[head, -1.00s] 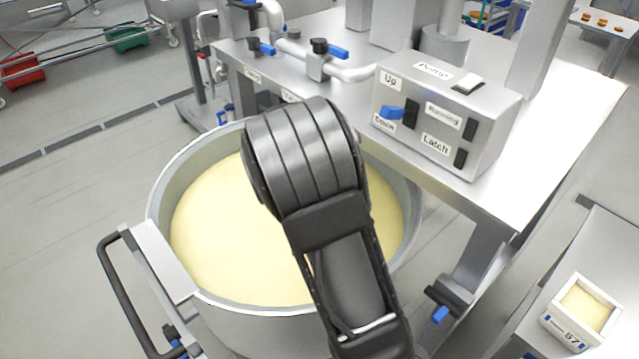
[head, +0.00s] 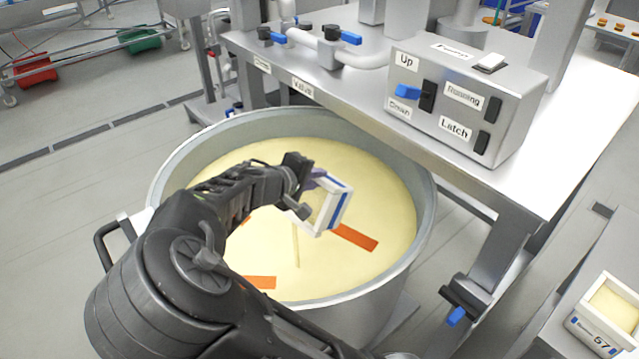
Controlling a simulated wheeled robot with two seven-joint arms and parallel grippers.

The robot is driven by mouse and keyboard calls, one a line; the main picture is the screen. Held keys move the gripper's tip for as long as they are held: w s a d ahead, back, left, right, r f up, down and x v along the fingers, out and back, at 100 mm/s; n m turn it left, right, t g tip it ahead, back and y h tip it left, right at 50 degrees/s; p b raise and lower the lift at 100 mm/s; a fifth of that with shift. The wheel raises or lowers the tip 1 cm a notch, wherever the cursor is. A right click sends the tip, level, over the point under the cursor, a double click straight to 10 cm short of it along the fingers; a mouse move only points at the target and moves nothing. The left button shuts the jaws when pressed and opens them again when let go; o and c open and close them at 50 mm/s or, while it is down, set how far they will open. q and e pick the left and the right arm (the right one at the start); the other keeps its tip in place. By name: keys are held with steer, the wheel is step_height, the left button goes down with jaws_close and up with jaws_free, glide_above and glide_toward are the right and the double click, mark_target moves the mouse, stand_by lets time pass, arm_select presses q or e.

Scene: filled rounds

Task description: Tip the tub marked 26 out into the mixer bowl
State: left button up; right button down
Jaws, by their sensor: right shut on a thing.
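The mixer bowl (head: 424,200) is a big grey metal pan filled with pale yellow mass. My right gripper (head: 303,192) is above the bowl, shut on a small white tub (head: 341,207) with a blue stripe. The tub is tipped steeply on its side, and some pale yellow shows at it. I cannot read its number. A thin pale upright streak (head: 296,247) shows below the tub; I cannot tell whether it is falling contents. Several orange strips (head: 354,237) lie on the yellow surface. My left gripper is out of view.
A control box (head: 465,100) with Up, Down, Running and Latch labels sits on the steel table (head: 560,160) behind the bowl. A black handle (head: 105,243) sticks out left of the bowl.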

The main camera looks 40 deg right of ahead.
steer(key=shift+s+a+f+t+h+b, duration=0.1)
steer(key=shift+a+t+h+b, duration=0.1)
steer(key=shift+a+h+b, duration=1.05)
steer(key=shift+s+a+t+h+b, duration=0.15)
steer(key=shift+a+h+b, duration=0.5)
steer(key=shift+b, duration=1.2)
steer(key=shift+w, duration=0.1)
stand_by(2.8)
